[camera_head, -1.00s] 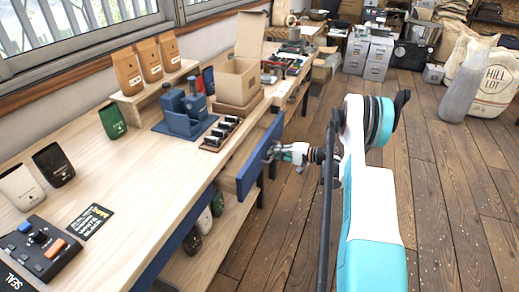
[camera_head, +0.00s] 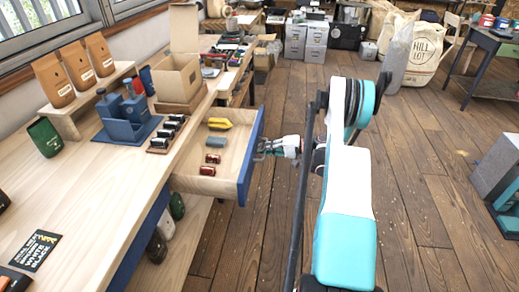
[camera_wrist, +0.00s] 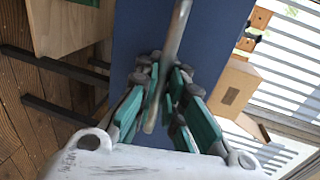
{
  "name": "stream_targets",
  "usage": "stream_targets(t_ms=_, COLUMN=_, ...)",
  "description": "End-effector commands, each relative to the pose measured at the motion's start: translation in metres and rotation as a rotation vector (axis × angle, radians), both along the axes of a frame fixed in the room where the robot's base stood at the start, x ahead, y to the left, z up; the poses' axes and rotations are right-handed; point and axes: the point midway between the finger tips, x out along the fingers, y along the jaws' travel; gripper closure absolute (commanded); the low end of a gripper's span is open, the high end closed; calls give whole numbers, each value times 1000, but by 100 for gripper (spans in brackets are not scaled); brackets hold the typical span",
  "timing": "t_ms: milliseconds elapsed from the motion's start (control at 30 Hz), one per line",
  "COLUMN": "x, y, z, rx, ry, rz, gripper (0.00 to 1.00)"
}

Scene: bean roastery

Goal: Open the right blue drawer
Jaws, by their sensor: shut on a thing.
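The right blue drawer (camera_head: 251,158) is pulled well out from the workbench in the head view. Its wooden inside shows yellow, grey-blue and red items lying on the bottom. My gripper (camera_head: 262,149) is at the outer face of the blue front. In the wrist view my gripper (camera_wrist: 163,98) is shut on the metal bar handle (camera_wrist: 178,35), with its green-padded fingers on both sides of the bar. The blue drawer front (camera_wrist: 133,35) fills the middle behind it.
The workbench top (camera_head: 85,185) holds coffee bags (camera_head: 75,69), a blue stand (camera_head: 125,120) and an open cardboard box (camera_head: 178,80). The wooden floor (camera_head: 420,180) to the right of my arm is clear. A grey and teal machine (camera_head: 498,180) stands at the right edge.

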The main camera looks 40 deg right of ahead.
Motion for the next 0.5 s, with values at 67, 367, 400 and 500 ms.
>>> stream_targets(t_ms=67, x=0, y=-1, z=1, rx=0, ry=-1, rz=-1, gripper=100)
stream_targets(t_ms=367, x=0, y=-1, z=1, rx=0, ry=-1, rz=-1, gripper=77)
stream_targets(t_ms=400, x=0, y=-1, z=1, rx=0, ry=-1, rz=-1, gripper=71)
stream_targets(t_ms=500, x=0, y=-1, z=1, rx=0, ry=-1, rz=-1, gripper=71)
